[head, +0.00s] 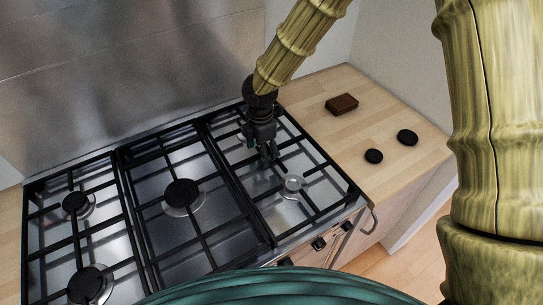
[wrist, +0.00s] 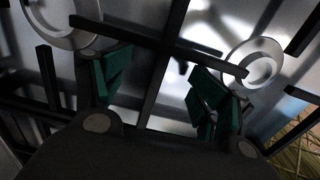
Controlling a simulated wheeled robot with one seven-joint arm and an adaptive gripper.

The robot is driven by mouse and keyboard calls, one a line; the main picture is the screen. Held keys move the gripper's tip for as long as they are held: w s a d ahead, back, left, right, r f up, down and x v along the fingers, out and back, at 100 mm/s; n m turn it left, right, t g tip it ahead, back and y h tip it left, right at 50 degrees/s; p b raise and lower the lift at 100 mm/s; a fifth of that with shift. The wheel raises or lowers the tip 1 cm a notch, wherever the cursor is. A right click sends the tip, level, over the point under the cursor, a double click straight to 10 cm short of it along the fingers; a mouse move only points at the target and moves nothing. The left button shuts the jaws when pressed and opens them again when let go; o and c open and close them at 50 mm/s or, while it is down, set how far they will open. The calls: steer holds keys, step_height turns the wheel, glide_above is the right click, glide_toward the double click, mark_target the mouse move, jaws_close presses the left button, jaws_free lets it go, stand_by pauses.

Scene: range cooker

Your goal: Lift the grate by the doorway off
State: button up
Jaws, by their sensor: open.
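The right-hand grate (head: 318,150) is a black bar frame lying flat on the right section of the steel cooker. My gripper (head: 268,156) is above the middle of this grate, pointing down. In the wrist view my gripper (wrist: 158,82) is open, its green finger pads apart. A bar of the grate (wrist: 168,55) runs between the fingers, and a crossing bar passes just beyond them. The pads are not closed on it. I cannot tell exactly how far down the fingers reach. No doorway shows clearly.
Beneath the grate is a burner without a cap (head: 292,184). A middle grate (head: 137,203) and a left grate stand beside it. Two black discs (head: 374,156) (head: 407,138) and a brown block (head: 342,104) lie on the wooden counter (head: 318,92) at right. The steel wall stands behind.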

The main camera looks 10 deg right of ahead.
steer(key=shift+o, duration=1.3)
steer(key=shift+s+f, duration=0.2)
steer(key=shift+f, duration=0.4)
steer(key=shift+s+f, duration=0.2)
steer(key=shift+f, duration=0.4)
steer(key=shift+o, duration=1)
steer(key=shift+w+f+g, duration=0.3)
steer(key=shift+w, duration=0.05)
steer(key=shift+w+a, duration=0.15)
steer(key=shift+w, duration=0.15)
steer(key=c, duration=0.5)
steer(key=shift+o, duration=0.6)
steer(key=shift+r, duration=0.1)
steer(key=shift+s+r, duration=0.2)
steer(key=c, duration=0.3)
jaws_close()
steer(key=shift+w, duration=0.15)
steer(key=shift+w+r, duration=0.1)
steer(key=shift+r, duration=0.15)
